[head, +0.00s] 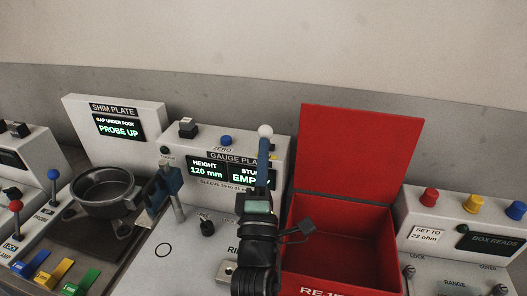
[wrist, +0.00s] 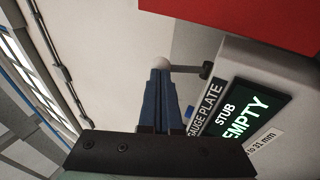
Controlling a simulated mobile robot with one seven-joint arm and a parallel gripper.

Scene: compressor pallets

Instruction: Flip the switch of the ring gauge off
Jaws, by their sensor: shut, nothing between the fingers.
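My gripper (head: 263,142) is shut and empty, its blue fingers pointing up in front of the gauge plate console (head: 281,147). A white ball knob (head: 265,131) shows right at the fingertips. In the wrist view the ball (wrist: 163,62) sits at the end of a dark rod (wrist: 187,69) beside the console, just beyond the gripper tips (wrist: 160,73); I cannot tell whether they touch. The console screen (wrist: 252,115) reads STUB EMPTY. A label starting "RI" (head: 233,250) on the front panel is partly hidden by my arm, so I cannot confirm which switch belongs to the ring gauge.
An open red reject bin (head: 360,155) stands right of my arm. A post with a blue head (head: 168,180) and a black knob (head: 207,226) are to the left. Further left are a round dark pan (head: 103,190) and the shim plate console (head: 85,103). A button box (head: 410,210) stands far right.

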